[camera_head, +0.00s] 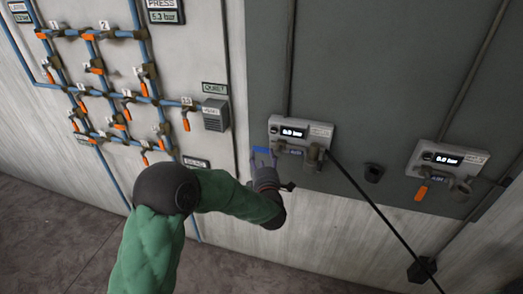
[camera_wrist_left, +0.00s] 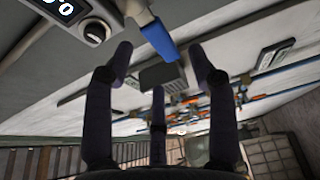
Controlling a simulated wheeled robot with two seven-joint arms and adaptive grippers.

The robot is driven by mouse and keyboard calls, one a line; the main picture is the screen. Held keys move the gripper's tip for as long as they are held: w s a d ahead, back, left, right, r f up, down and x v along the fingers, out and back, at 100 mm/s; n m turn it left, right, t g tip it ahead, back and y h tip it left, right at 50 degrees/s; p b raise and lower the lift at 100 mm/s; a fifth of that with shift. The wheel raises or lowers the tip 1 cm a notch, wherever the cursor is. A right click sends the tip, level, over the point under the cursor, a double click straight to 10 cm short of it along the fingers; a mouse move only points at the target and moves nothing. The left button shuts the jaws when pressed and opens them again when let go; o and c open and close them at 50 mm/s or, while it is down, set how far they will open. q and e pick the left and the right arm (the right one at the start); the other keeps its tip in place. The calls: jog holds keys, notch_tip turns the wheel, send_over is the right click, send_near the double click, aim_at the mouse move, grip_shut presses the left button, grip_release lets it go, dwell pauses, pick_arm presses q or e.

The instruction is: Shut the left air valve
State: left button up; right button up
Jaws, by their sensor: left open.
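The left air valve unit (camera_head: 300,132) is a grey box with a small lit display on the dark wall panel. Its blue lever (camera_wrist_left: 160,40) shows in the left wrist view, pointing down between my fingertips. My left gripper (camera_head: 264,168) is open, just below and left of the unit in the head view. In the left wrist view its dark fingers (camera_wrist_left: 160,60) stand spread on both sides of the lever, with no clear contact. In the head view the gripper area hides the lever's exact outline. My right gripper is not in view.
A similar unit (camera_head: 446,160) with an orange lever (camera_head: 421,193) is at the right. A black hose (camera_head: 378,212) runs from the left unit down right. Blue pipes with several orange-handled valves (camera_head: 100,68) and a grey box (camera_head: 215,115) are on the left wall.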

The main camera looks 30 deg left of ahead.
aim_at(261, 150)
pick_arm(q)
jog(key=x, duration=0.5)
jog(key=shift+w+a+b, duration=0.25)
jog(key=shift+w+b, duration=0.1)
grip_shut()
